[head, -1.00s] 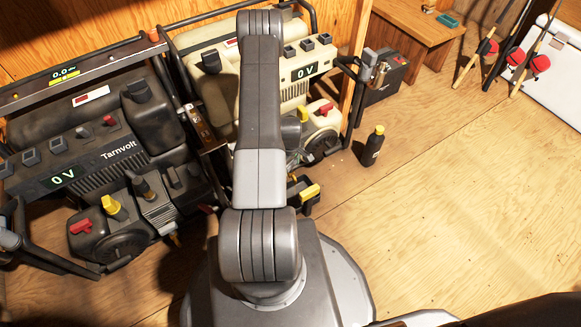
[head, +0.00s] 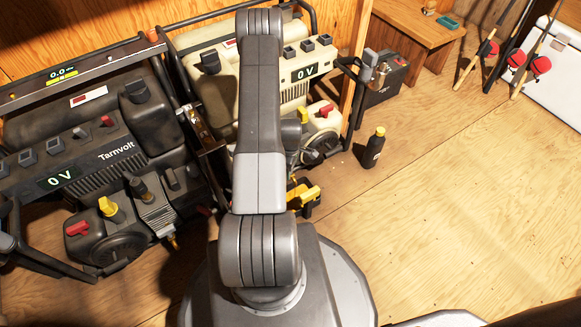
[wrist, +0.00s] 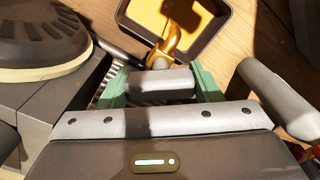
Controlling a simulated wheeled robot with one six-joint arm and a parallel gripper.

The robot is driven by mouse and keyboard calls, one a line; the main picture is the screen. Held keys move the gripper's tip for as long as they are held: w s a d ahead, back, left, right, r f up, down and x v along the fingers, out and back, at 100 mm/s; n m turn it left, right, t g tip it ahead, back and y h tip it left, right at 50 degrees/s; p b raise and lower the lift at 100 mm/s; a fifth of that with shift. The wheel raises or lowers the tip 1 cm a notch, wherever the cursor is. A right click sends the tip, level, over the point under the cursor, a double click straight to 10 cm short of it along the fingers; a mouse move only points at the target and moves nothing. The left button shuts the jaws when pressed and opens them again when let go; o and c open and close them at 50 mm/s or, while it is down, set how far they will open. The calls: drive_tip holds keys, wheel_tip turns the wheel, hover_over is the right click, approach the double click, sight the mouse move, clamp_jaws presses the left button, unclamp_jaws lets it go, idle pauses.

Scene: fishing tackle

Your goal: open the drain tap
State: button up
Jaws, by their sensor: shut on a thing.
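The drain tap (wrist: 176,44) is a curved brass fitting at the top middle of the wrist view, over a black tray (wrist: 208,40) with a layer of amber liquid in it. My gripper (wrist: 160,73), with green fingers, is shut at the tap's near end. The gripped part is mostly hidden by the jaws. I cannot tell if liquid is running from the tap. In the head view my arm hides the gripper and tap, beside the cream generator (head: 215,84).
A dark Tarnvolt generator (head: 90,160) stands close on the left, with its own brass fitting (head: 173,242) low down. A black bottle (head: 372,152) and a dark box (head: 385,78) stand right of the cream generator. The wooden floor on the right is clear.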

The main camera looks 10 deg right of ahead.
drive_tip(key=o, duration=1)
wheel_tip(320, 180, up, 14)
drive_tip(key=p, duration=0.4)
drive_tip(key=shift+f, duration=0.1)
